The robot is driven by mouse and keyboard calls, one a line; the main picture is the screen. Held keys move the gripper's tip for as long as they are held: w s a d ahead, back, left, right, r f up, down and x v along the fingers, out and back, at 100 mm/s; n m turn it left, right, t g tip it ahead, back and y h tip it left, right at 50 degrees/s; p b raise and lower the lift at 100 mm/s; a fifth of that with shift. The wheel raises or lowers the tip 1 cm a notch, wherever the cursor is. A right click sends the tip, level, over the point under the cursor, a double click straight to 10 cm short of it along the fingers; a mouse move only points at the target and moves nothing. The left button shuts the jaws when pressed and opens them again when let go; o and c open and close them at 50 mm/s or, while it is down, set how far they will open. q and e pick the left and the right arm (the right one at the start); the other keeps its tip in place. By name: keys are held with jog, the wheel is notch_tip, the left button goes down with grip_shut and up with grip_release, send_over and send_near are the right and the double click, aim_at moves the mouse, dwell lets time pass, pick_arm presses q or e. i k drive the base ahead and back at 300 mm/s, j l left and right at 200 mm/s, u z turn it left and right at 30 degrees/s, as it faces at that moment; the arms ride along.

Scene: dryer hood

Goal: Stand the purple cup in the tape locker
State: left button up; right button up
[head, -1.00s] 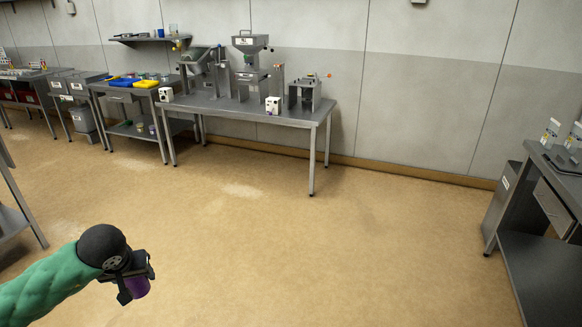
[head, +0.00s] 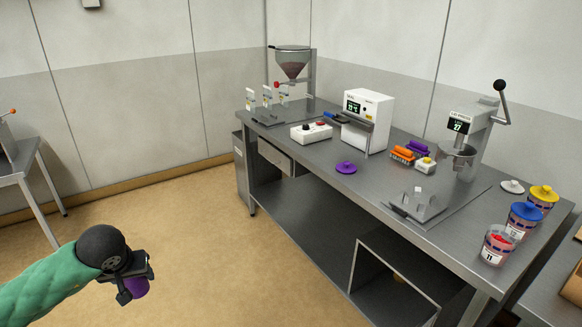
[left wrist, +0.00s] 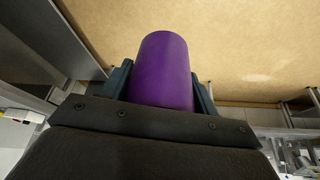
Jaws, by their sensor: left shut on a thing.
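The purple cup (head: 138,288) is in my left gripper (head: 135,281) at the lower left of the head view, above open floor. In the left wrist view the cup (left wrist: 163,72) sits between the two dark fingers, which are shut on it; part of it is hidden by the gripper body. No label naming the tape locker can be read. An open-fronted grey box (head: 357,268) stands below the bench top, and I cannot tell if it is the tape locker. My right gripper is not in view.
A steel bench (head: 325,178) runs along the right, carrying a white device (head: 367,118), a purple lid (head: 346,168), a lever press (head: 472,135) and lidded tubs (head: 524,218). A drawer (head: 276,156) is under its far end. The floor between my left gripper and the bench is clear.

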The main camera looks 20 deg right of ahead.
aim_at(390, 302)
jog(key=i+j+z, duration=0.1)
jog(key=z, duration=1.7)
jog(key=k+j, duration=0.05)
